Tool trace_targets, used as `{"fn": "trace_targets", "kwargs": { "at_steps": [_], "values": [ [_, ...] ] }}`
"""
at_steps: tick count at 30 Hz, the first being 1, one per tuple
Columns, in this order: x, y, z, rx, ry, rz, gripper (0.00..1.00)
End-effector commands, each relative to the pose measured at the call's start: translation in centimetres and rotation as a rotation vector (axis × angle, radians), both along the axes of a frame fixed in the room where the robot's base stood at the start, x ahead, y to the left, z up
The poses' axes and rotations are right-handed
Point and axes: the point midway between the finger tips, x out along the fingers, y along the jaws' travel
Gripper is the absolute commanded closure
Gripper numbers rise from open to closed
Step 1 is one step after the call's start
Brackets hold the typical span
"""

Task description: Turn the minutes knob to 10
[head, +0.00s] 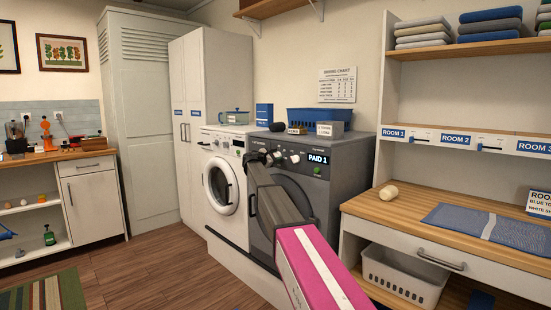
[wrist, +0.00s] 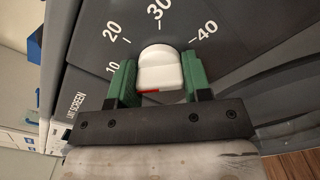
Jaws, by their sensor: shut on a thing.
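The minutes knob (wrist: 160,70) is white and rounded, with a red mark low on its face, left of centre. It sits on the dark panel of the grey dryer (head: 315,195). The printed numbers 10, 20, 30 and 40 curve around it, with 10 at the left and 30 at the top in the wrist view. My gripper (wrist: 160,82) has its green fingers shut on either side of the knob. In the head view my gripper (head: 268,158) is at the dryer's control panel and hides part of it. The knob's lower part is hidden by the gripper.
A lit display (head: 319,159) reads "PAID 1", right of a pale round control (head: 294,159). A white washer (head: 224,185) stands left of the dryer. A wooden counter (head: 415,218) with a folded blue cloth is at the right. Wooden floor (head: 150,265) is open at the left.

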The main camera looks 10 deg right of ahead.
Motion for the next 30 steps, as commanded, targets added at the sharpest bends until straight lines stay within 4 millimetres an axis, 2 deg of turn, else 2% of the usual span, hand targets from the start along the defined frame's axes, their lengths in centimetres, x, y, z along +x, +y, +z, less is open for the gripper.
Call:
{"fn": "trace_targets", "kwargs": {
  "at_steps": [12, 13, 15, 25, 30],
  "values": [
    [-0.1, 0.0, -0.1, 0.005, -0.004, 0.000, 0.79],
    [-0.1, 0.0, -0.1, 0.005, -0.004, 0.000, 0.46],
    [0.0, 0.0, 0.0, 0.004, -0.004, 0.001, 0.30],
    [-0.1, 0.1, 0.0, 0.004, -0.004, 0.001, 0.30],
    [-0.8, 1.1, 0.0, 0.003, -0.004, 0.001, 0.30]
  ]
}}
